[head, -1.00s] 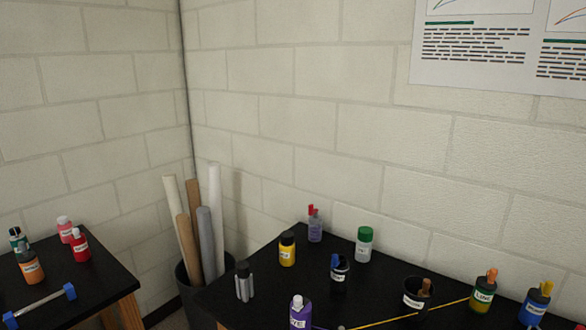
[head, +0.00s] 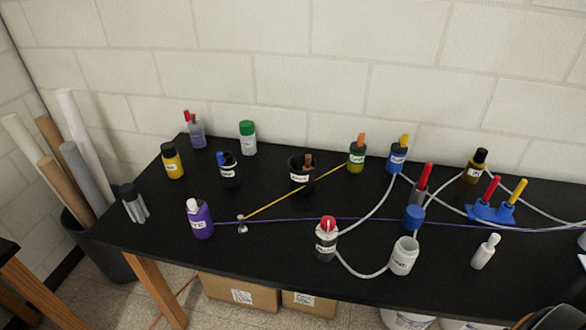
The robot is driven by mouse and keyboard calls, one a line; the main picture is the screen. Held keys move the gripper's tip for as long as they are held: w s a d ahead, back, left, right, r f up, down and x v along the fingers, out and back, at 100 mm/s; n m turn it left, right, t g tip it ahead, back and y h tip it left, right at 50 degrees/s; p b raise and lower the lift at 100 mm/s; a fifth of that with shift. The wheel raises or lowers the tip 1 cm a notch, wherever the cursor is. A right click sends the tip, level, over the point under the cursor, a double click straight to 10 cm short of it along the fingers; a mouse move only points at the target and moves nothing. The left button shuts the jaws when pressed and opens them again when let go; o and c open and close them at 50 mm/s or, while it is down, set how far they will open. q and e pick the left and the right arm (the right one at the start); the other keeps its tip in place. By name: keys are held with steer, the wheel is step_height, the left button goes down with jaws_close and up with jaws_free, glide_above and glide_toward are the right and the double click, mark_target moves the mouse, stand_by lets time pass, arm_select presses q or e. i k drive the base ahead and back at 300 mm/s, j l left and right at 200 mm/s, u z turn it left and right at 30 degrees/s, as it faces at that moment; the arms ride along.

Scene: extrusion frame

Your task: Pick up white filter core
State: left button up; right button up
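A small white piece with a narrow, slightly tilted top (head: 484,252) stands on the black table (head: 290,268) at the front right. It may be the white filter core, but I cannot tell for sure. A white open cup (head: 403,256) stands to its left, with a pale tube running to it. Neither of my grippers can be made out in the head view.
A red-capped bottle (head: 326,240), a purple bottle (head: 200,219) and a blue holder (head: 491,211) share the table. Pale tubes and thin cords cross it. A bin of rolls (head: 98,248) stands left. Boxes (head: 240,293) lie below. The front left tabletop is mostly clear.

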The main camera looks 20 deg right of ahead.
mark_target(482, 255)
steer(key=z, duration=2.2)
